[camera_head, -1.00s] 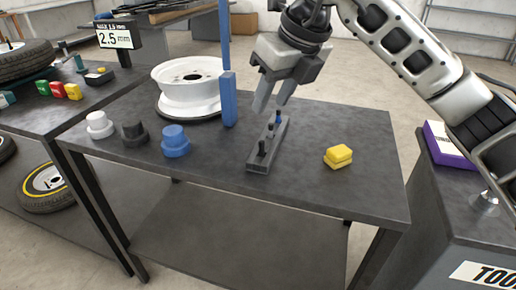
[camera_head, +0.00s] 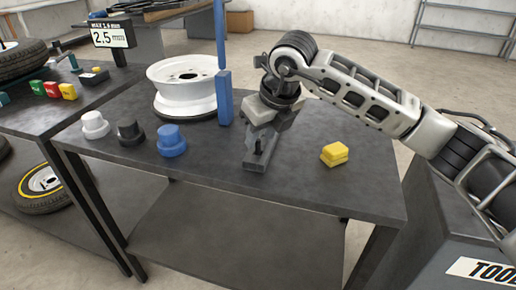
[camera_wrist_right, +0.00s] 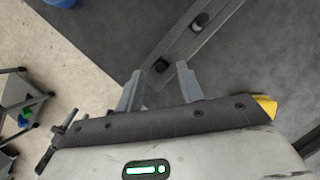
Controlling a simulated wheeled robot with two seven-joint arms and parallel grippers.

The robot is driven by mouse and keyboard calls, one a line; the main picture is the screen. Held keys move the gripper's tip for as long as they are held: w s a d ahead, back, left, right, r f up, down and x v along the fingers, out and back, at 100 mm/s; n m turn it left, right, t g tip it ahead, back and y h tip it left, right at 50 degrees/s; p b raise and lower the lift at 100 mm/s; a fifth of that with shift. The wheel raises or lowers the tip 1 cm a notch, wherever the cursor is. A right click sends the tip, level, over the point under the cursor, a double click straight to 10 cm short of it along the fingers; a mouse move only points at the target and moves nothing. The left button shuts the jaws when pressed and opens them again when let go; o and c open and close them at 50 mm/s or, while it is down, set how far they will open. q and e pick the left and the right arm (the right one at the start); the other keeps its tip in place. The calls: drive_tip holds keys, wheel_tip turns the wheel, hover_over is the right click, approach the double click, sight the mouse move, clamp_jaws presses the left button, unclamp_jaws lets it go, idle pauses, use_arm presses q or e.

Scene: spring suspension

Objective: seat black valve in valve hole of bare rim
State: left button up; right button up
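The bare white rim (camera_head: 180,100) lies flat at the back left of the table; its valve hole cannot be made out. A dark valve rack (camera_head: 256,163) stands at the table's middle, with a small black valve (camera_head: 259,146) upright in it. My right gripper (camera_head: 258,138) points down over the rack and hides its back part, including the blue valve. In the wrist view the right fingers (camera_wrist_right: 160,70) are spread, with a dark piece on the rack (camera_wrist_right: 182,42) between their tips. I cannot tell whether they touch it. My left gripper is not in view.
A blue post (camera_head: 224,98) stands between the rim and my right gripper. White (camera_head: 95,125), black (camera_head: 130,132) and blue (camera_head: 172,140) caps line the table's left front. The front right of the table is clear.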

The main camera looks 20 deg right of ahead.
sight(258, 150)
drive_tip(key=shift+x, duration=1.3)
clamp_jaws()
